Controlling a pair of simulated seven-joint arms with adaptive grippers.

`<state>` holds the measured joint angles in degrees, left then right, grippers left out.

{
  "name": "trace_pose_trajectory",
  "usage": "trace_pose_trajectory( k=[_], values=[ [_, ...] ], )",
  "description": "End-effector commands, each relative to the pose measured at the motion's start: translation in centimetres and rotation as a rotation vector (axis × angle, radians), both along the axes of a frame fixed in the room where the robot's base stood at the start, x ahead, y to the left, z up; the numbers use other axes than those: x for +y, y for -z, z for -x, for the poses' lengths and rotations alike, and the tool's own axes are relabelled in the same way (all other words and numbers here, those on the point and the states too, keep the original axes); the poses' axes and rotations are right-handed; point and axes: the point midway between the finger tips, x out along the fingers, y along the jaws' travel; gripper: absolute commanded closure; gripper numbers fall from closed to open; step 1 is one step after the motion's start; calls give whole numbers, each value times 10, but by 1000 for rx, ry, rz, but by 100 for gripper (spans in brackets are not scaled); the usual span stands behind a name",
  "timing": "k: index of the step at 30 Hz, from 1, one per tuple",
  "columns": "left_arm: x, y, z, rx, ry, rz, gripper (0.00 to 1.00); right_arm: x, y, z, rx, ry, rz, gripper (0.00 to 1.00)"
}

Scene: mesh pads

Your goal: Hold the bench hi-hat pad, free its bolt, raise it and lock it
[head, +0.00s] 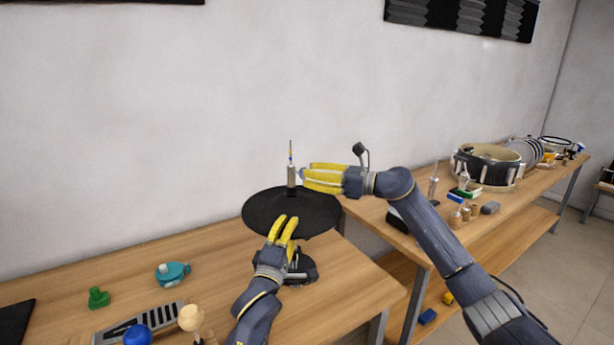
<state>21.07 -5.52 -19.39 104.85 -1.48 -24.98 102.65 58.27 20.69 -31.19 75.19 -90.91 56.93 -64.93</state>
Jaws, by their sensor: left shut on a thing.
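The hi-hat pad (268,210) is a black round disc near the back edge of the bench. The stand below the pad is mostly hidden.
On the wooden bench (225,250) lie a teal clamp-like item (172,273), a green knob (98,297) and a slotted metal plate (140,322). A blue ball (137,336) is at the front. A second bench at right holds drums (488,166) and small parts.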

Motion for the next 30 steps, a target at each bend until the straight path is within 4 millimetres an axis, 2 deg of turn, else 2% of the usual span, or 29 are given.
trace_pose_trajectory(
  k=[9, 21, 22, 28, 30],
  values=[
    [0, -1, 0, -2, 0, 2, 100, 15, 0, -7, -2, 0, 1, 76],
    [0, -1, 0, -3, 0, 2, 100, 17, 0, -8, -2, 0, 2, 76],
    [0, -1, 0, -3, 0, 2, 100, 17, 0, -8, -2, 0, 2, 74],
    [0, -1, 0, -3, -1, 2, 100, 17, 0, -7, -2, 0, 2, 97],
    [0, -1, 0, -3, -1, 2, 100, 17, 0, -7, -2, 0, 2, 100]
  ],
)
